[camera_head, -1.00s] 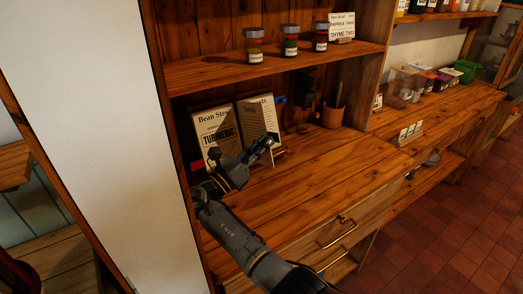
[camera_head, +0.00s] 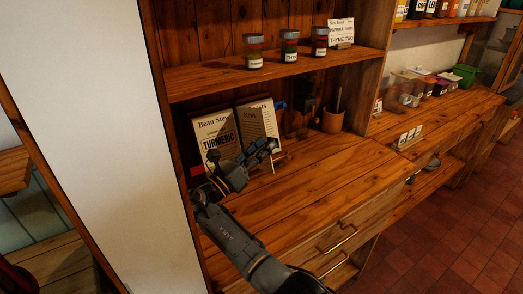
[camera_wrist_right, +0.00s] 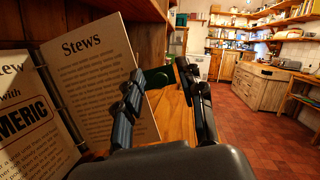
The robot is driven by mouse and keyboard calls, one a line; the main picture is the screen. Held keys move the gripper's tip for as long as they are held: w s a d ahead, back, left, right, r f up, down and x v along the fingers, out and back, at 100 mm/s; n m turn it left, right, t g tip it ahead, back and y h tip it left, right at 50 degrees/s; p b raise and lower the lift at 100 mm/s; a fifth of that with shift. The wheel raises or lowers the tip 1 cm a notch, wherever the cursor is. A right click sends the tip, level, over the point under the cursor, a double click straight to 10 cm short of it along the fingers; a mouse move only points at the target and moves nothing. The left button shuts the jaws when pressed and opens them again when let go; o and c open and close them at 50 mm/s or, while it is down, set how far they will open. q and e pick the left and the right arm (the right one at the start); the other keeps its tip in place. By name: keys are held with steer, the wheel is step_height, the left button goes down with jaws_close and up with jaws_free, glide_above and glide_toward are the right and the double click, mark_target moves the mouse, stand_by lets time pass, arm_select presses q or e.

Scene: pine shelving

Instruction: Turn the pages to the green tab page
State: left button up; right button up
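A recipe binder (camera_head: 213,128) stands open, leaning back on the counter under the shelf. Its left page shows "Bean Stew" and "TURMERIC". Its right page (camera_wrist_right: 85,75) is headed "Stews" in the wrist view. A blue tab (camera_head: 281,105) sticks out past the binder's right edge in the head view. A dark green patch (camera_wrist_right: 157,77) shows behind the right page's edge in the wrist view; I cannot tell whether it is a tab. My right gripper (camera_head: 270,148) is open and empty, its left finger overlapping the right page's outer edge; contact is unclear. My left gripper is out of view.
Three spice jars (camera_head: 289,49) and a small sign (camera_head: 341,32) stand on the shelf above. A clay pot (camera_head: 333,119) stands right of the binder. A card holder (camera_head: 409,137) sits farther right. The counter front (camera_head: 320,180) is clear.

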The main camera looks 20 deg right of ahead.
step_height(320, 180, up, 9)
stand_by(0.3)
